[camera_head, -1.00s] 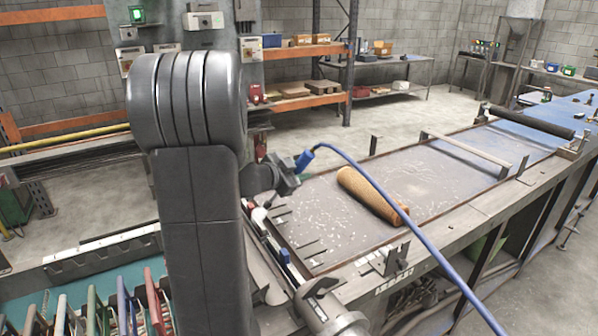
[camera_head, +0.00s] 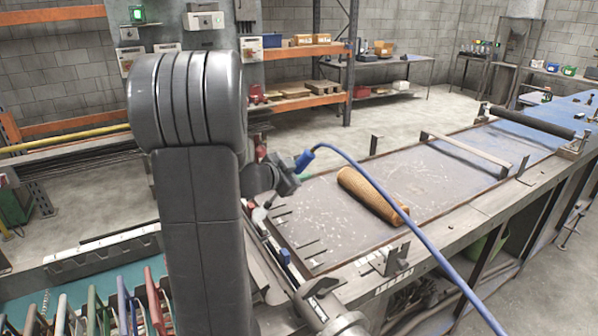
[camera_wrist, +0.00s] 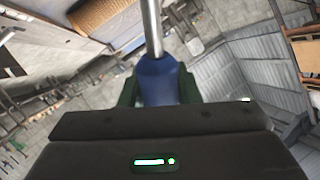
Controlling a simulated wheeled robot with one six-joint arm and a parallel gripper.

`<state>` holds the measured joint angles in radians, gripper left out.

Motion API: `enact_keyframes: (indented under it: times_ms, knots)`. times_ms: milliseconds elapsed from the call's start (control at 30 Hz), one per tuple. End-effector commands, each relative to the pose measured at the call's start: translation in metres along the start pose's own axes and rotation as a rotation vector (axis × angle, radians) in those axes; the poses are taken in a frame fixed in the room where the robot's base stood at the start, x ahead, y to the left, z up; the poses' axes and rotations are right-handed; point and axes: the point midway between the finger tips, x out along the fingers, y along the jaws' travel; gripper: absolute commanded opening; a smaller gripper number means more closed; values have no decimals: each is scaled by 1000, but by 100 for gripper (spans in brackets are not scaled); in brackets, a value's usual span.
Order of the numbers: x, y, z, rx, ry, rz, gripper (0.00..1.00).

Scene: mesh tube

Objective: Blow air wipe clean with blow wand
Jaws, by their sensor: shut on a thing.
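The blow wand (camera_wrist: 158,80) has a blue body and a straight metal pipe pointing up in the wrist view. My gripper (camera_wrist: 159,88) is shut on its blue body, with dark green fingers on both sides. In the head view my gripper (camera_head: 285,180) is partly hidden behind my arm, and a blue hose (camera_head: 400,225) runs from the wand's blue end to the lower right. A brown mesh tube (camera_head: 368,192) lies on the bench top (camera_head: 320,225), apart from and left of my gripper in the wrist view (camera_wrist: 97,12). Pale specks lie scattered around it.
A crossbar (camera_head: 465,148) and a dark roller (camera_head: 528,121) span the bench further back. Metal brackets (camera_head: 398,258) stand on its front edge. A rack of coloured handles (camera_head: 100,305) is at lower left. Shelves (camera_head: 310,50) stand behind, with open floor between.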

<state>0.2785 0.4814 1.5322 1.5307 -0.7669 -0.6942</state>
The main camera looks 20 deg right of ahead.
Motion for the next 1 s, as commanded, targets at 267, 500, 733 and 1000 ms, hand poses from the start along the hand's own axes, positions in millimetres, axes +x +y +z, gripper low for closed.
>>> enact_keyframes:
  times_ms: [267,500,733,1000]
  knots:
    - [3,-10,-4,1,2,-1,3]
    - [19,-55,-16,1,2,-1,3]
    - [24,-65,-8,-1,-1,-1,3]
    - [25,-63,20,-1,0,-2,3]
